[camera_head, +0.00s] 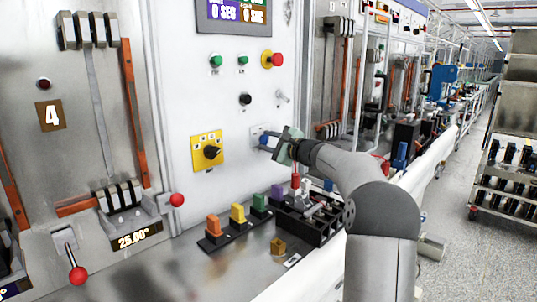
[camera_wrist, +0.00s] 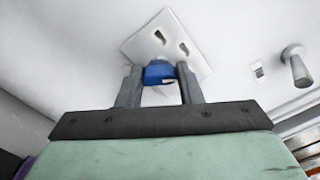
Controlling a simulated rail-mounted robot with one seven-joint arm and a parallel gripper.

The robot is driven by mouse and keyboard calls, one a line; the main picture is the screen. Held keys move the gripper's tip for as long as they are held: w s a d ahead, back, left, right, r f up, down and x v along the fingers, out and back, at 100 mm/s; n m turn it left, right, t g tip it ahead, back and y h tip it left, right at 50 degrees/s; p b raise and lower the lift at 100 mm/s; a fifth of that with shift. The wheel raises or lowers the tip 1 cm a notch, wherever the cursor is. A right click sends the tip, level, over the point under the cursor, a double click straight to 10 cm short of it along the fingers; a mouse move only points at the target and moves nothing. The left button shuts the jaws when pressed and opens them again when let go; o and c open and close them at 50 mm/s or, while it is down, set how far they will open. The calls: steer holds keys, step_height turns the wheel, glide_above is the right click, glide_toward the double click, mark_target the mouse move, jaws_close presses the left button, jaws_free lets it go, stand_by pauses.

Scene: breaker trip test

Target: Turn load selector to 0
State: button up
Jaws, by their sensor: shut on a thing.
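A black rotary knob (camera_head: 212,152) sits on a yellow plate on the white panel and looks like the selector; its markings are too small to read. My gripper (camera_head: 270,141) is to the right of it, at the panel, apart from the knob. In the wrist view, my gripper (camera_wrist: 160,88) is shut on a blue plug-like piece (camera_wrist: 159,73). The piece is in front of a white socket plate (camera_wrist: 190,68) with dark slots and seems to meet it. The plate also shows in the head view (camera_head: 256,132).
A smaller black knob (camera_head: 245,99), push buttons and a red emergency button (camera_head: 277,59) are above. Coloured blocks, including an orange one (camera_head: 213,226), stand on the bench below. Red-ball levers (camera_head: 77,275) are at the left. A grey toggle (camera_wrist: 296,66) is beside the plate.

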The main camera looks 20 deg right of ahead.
steer(key=shift+f+n+b, duration=0.15)
steer(key=shift+n+b, duration=3.05)
steer(key=shift+b, duration=0.85)
steer(key=o, duration=1)
steer(key=b+v, duration=0.2)
steer(key=v, duration=1.5)
steer(key=shift+s+d+b, duration=0.1)
steer(key=shift+s+b, duration=0.15)
steer(key=shift+b, duration=0.05)
